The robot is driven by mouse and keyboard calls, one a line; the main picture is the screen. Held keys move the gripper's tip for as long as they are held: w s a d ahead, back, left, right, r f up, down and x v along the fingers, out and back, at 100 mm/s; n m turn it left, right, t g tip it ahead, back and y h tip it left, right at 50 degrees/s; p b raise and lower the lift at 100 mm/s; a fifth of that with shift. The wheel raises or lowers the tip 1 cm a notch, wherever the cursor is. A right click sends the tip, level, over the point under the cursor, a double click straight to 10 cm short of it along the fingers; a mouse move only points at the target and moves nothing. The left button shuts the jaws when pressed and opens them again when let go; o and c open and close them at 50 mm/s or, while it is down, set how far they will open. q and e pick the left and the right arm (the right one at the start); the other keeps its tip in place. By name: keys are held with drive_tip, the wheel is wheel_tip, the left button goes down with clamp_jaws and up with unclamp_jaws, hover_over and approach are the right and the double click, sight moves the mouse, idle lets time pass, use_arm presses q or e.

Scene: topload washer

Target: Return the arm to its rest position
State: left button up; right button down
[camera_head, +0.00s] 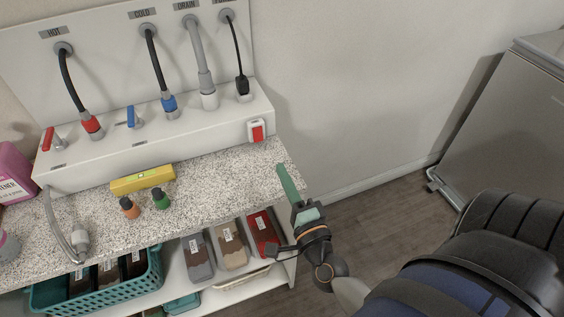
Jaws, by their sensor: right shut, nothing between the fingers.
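My right gripper (287,184) is in the camera_head view at the right end of the speckled countertop (215,188). Its green fingers are together and hold nothing. They point up and to the left over the counter's right end. My right arm (465,265) comes in from the lower right and covers part of the floor. I cannot tell whether the fingertips touch the counter. My left gripper is not in view.
A white hookup box (190,125) with hoses and a red switch (257,131) stands on the counter. A grey appliance (510,125) stands at right, with floor between.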

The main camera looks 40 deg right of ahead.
idle(0.4)
drive_tip(key=s+a+f+n+g+y, duration=0.1)
drive_tip(key=a+f+n+g+y, duration=0.15)
drive_tip(key=a+n+y, duration=0.45)
drive_tip(key=s+a+f+n+g+y, duration=0.25)
drive_tip(key=a+n+g, duration=0.2)
drive_tip(key=n, duration=0.45)
drive_tip(key=s+d+f+n+g+h, duration=0.55)
drive_tip(key=s+d+n+g, duration=0.2)
drive_tip(key=s, duration=0.45)
drive_tip(key=w+a+f+t+y+p, duration=0.2)
drive_tip(key=w+a+f+t+p, duration=0.1)
drive_tip(key=f, duration=0.6)
drive_tip(key=shift+w+a+m+t+y, duration=0.45)
drive_tip(key=shift+w+a+t, duration=0.4)
drive_tip(key=shift+w+a, duration=0.15)
drive_tip(key=shift+s+d, duration=0.1)
